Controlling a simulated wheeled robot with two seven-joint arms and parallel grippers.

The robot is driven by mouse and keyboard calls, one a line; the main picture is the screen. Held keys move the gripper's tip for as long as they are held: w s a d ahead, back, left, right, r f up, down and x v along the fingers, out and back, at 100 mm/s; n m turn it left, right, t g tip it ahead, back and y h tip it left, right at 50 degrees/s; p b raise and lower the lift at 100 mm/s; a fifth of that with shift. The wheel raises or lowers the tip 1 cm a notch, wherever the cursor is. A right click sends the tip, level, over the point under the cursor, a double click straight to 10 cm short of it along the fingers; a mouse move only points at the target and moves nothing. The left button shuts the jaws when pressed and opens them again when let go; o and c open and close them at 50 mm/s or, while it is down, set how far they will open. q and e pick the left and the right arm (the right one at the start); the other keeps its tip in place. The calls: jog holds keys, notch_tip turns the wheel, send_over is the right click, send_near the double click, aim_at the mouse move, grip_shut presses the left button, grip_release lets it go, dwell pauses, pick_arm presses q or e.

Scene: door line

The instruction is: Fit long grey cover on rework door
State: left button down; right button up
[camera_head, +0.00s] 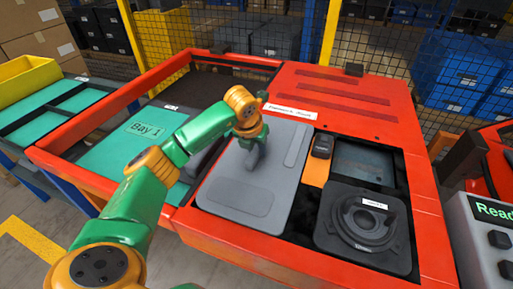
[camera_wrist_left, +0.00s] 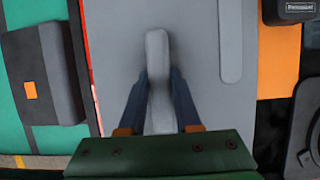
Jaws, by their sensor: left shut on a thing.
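The long grey cover (camera_head: 255,207) is a flat rounded panel lying over the left part of the red door (camera_head: 360,95). I cannot tell whether it sits fully down. My left gripper (camera_head: 252,150) is above the cover's middle, its dark fingers shut on a raised grey bar there. In the left wrist view the left gripper (camera_wrist_left: 158,88) has one finger on each side of this bar, and the cover (camera_wrist_left: 200,60) spreads out beneath. My right gripper is not in view.
A black round unit (camera_head: 362,222) and an orange strip (camera_head: 315,171) are right of the cover. A turquoise Bay 1 tray (camera_head: 148,130) with dark grey parts is left. A screen box (camera_head: 493,225) stands at the right edge. Wire mesh and blue bins are behind.

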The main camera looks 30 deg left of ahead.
pick_arm(q)
jog(key=c, duration=0.5)
grip_release()
jog(key=v, duration=0.7)
jog(key=shift+s+b, duration=0.1)
jog(key=shift+b, duration=0.25)
